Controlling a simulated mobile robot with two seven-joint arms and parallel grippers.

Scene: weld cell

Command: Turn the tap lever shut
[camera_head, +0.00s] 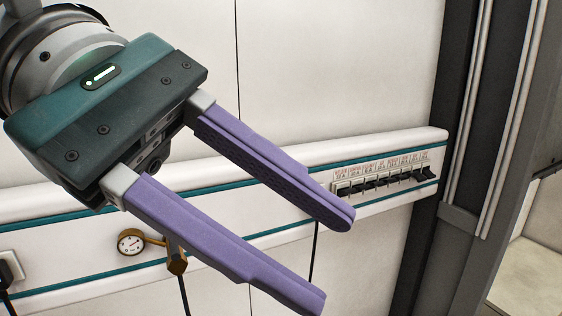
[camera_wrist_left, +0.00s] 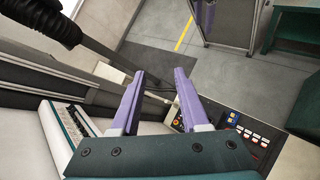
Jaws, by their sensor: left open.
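A small brass fitting (camera_head: 176,262) hangs at the lower edge of the white wall rail, joined to a round gauge (camera_head: 131,242) on its left. A tap lever is not clearly made out; part of the fitting is close behind my lower finger. My left gripper (camera_head: 325,260) reaches across the head view from the upper left. Its two purple fingers are wide apart with nothing between them. In the left wrist view its fingers (camera_wrist_left: 160,82) are also apart and empty. My right gripper is not seen.
The white wall rail (camera_head: 285,165) with teal stripes carries a row of black switches (camera_head: 385,180) at the right. A dark post (camera_head: 455,150) stands beyond it. Thin black cables hang below the rail. The left wrist view shows a control panel with coloured buttons (camera_wrist_left: 245,132) and grey floor (camera_wrist_left: 235,75).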

